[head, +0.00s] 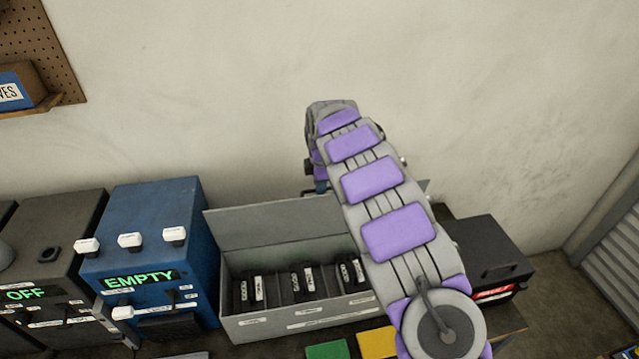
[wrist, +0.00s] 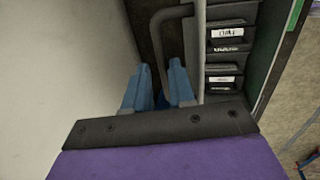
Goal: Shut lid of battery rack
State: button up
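The battery rack (head: 300,326) is a grey box against the wall, with several black and light batteries standing in its slots. Its lid (head: 265,215) stands open and upright along the back edge. In the wrist view, batteries (wrist: 230,38) show at the right, beyond the pale thin lid edge (wrist: 200,45). My gripper (wrist: 158,72) has two blue fingers spread apart, on the wall side of the lid. A dark bent bar, likely a handle (wrist: 158,40), runs down between the fingers; contact is unclear. In the head view my arm hides the rack's right part and most of the gripper.
A blue box reading EMPTY (head: 140,260) and a dark box reading OFF (head: 50,265) stand left of the rack. A black case (head: 490,255) stands at right. Green (head: 327,350) and yellow (head: 377,343) pieces lie in front. The wall is close behind.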

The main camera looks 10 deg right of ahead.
jog(key=p+v, duration=0.1)
jog(key=v, duration=1.8)
jog(key=shift+s+r, duration=0.25)
jog(key=shift+s, duration=0.1)
dwell(1.0)
dwell(0.4)
